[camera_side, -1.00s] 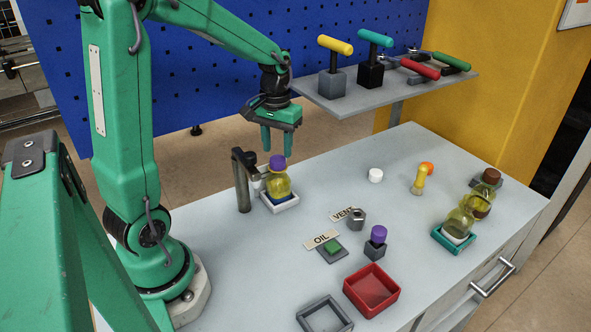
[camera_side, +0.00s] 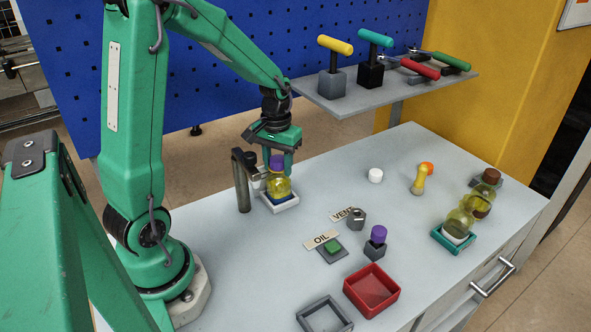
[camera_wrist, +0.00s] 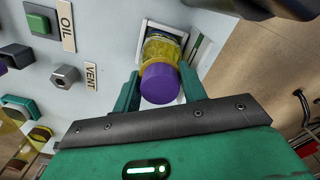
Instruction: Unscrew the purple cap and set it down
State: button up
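The purple cap (camera_side: 277,162) sits on top of a yellow bottle (camera_side: 278,185), which stands upright in a white square holder (camera_side: 283,207). In the wrist view the cap (camera_wrist: 160,84) lies between the two green fingers, with the bottle (camera_wrist: 161,48) behind it. My gripper (camera_side: 282,160) is above the bottle, its fingers pointing down at cap height. The fingers (camera_wrist: 159,90) are open on either side of the cap; contact cannot be made out. A second purple cap-like piece (camera_side: 378,234) sits on a small grey block.
A dark post with a clamp arm (camera_side: 242,185) stands left of the bottle. A red tray (camera_side: 371,290), a grey tray (camera_side: 325,316), a green button (camera_side: 331,246) and a hex nut (camera_side: 356,216) are in front. A white cap (camera_side: 375,175) lies behind. The shelf (camera_side: 385,92) overhangs the back.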

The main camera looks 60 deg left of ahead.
jog(key=c, duration=0.3)
jog(key=shift+n, duration=0.3)
jog(key=shift+n, duration=0.6)
jog(key=shift+n, duration=0.8)
jog(key=shift+n, duration=0.3)
jog(key=shift+n, duration=0.6)
